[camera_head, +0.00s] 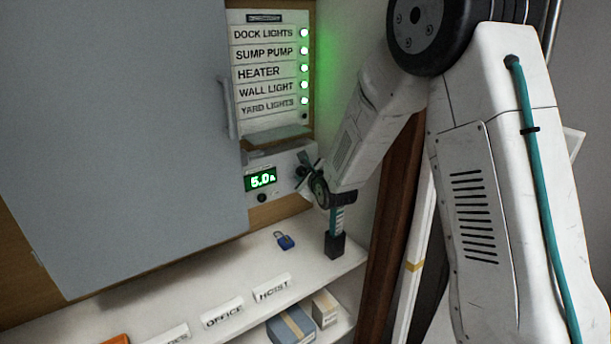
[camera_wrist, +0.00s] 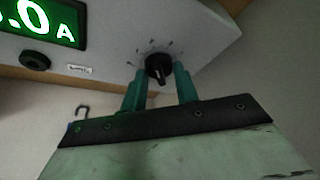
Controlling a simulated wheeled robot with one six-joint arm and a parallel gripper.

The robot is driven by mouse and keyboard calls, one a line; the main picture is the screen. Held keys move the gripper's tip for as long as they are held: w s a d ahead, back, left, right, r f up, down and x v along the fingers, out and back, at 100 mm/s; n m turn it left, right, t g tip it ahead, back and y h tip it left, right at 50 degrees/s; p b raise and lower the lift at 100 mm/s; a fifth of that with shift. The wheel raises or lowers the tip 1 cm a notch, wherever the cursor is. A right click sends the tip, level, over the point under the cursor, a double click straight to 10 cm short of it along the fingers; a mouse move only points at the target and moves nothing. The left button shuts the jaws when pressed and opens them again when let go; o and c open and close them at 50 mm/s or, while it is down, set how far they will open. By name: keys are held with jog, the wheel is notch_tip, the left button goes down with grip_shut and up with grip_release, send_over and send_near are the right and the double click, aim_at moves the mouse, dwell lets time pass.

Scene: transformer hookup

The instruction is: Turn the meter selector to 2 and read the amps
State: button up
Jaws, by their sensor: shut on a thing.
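The meter (camera_head: 283,172) is a pale box under the label panel, with a green display (camera_head: 261,180) that reads 5.0 A. In the wrist view the display (camera_wrist: 38,20) is cut off at the left and shows ".0 A". The selector (camera_wrist: 158,68) is a black round knob with tick marks around it; I cannot read their numbers or tell which one it points to. My gripper (camera_wrist: 158,85) is shut on the knob, with one teal finger at each side. In the head view my gripper (camera_head: 306,172) is at the meter's right end and partly hides the knob.
A large grey door (camera_head: 120,140) stands left of the meter. A blue padlock (camera_head: 285,241) lies on the shelf (camera_head: 215,270) below. Boxes (camera_head: 290,325) sit lower down.

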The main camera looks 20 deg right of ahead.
jog(key=o, duration=1)
jog(key=v, duration=0.7)
jog(key=shift+s+r, duration=0.15)
jog(key=shift+s, duration=0.25)
